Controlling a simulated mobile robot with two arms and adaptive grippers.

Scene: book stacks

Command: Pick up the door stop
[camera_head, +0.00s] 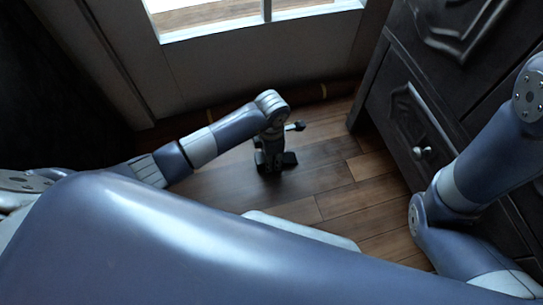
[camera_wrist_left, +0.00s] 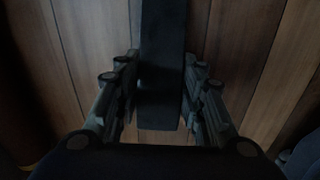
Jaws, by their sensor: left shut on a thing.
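The door stop (camera_wrist_left: 162,65) is a long black block, running from the top edge of the left wrist view down between the fingers. My left gripper (camera_wrist_left: 160,100) is shut on it, one finger against or very close to each side. In the head view my left gripper (camera_head: 270,162) points down near the wooden floor, and a dark end of the door stop (camera_head: 290,158) shows beside it. Whether the door stop touches the floor I cannot tell. My right arm is at the right, its gripper out of view.
A dark carved cabinet (camera_head: 385,115) with a round knob (camera_head: 421,153) stands at the right. A pale door with a glass pane (camera_head: 240,62) is behind the gripper. Bare plank floor (camera_head: 350,205) lies between the gripper and the cabinet.

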